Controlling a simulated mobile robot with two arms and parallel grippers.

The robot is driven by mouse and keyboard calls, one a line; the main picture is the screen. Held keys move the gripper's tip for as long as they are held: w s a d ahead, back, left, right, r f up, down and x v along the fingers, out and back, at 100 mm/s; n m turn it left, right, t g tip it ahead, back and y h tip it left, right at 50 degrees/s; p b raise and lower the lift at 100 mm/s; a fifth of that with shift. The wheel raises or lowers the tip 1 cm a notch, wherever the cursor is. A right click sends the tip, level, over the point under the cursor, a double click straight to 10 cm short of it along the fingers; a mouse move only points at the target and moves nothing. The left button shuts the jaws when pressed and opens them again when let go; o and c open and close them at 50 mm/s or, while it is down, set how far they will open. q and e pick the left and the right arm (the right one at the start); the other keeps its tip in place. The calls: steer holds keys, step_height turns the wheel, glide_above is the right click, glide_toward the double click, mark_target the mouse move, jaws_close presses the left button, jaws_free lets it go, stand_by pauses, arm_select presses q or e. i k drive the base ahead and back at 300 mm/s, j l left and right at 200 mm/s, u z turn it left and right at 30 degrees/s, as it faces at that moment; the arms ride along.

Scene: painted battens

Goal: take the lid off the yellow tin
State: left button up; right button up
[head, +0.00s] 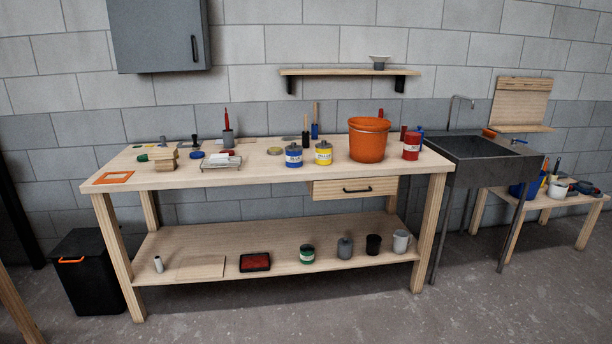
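The yellow tin (323,154) stands upright on the workbench top, right of the middle. Neither of my grippers shows in the head view.
The workbench (240,177) has a drawer (355,188) below its right half. A red tin (411,146) stands beyond the bucket. The bench front before the yellow tin is clear. A grey sink (480,157) adjoins the right; a black bin (88,272) stands left.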

mark_target(323, 145)
steer(key=i, duration=1.1)
steer(key=i+u, duration=0.1)
steer(key=i, duration=1)
steer(key=l, duration=0.1)
